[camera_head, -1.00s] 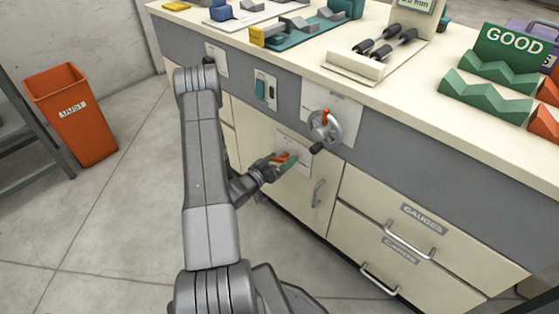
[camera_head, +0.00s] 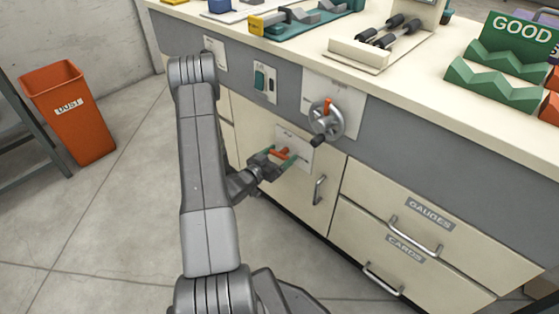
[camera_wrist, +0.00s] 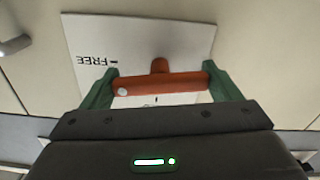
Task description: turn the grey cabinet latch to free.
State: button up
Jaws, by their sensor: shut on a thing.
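The latch is an orange bar with a short stub (camera_wrist: 160,85) on a white plate (camera_wrist: 185,45), fixed to a cream cabinet door; its handle shows orange, not grey. The plate reads FREE beside a dark tick, upside down in the wrist view. The stub points up there, away from the gripper body, and not at the tick. My gripper (camera_wrist: 161,88) is shut on the bar, with one green finger at each end. In the head view, my gripper (camera_head: 274,160) is at the latch (camera_head: 279,153), low on the cabinet; part of the bar is hidden.
A handwheel (camera_head: 326,118) with an orange pointer sits just above and right of the latch. The door's pull handle (camera_head: 319,190) is to the right. The worktop (camera_head: 440,97) overhangs the panel. An orange dust bin (camera_head: 78,125) stands left; the floor between is clear.

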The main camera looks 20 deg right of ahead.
jog(key=shift+m+b, duration=0.9)
jog(key=shift+m, duration=0.1)
jog(key=o, duration=0.9)
jog(key=shift+c, duration=0.2)
jog(key=p+v, duration=0.2)
jog(key=v, duration=1.2)
jog(key=shift+d+f, duration=0.1)
jog(key=shift+d, duration=0.15)
jog(key=b+x, duration=0.2)
jog(key=x, duration=1.1)
jog(key=shift+w+d, duration=0.2)
jog(key=shift+a, duration=0.1)
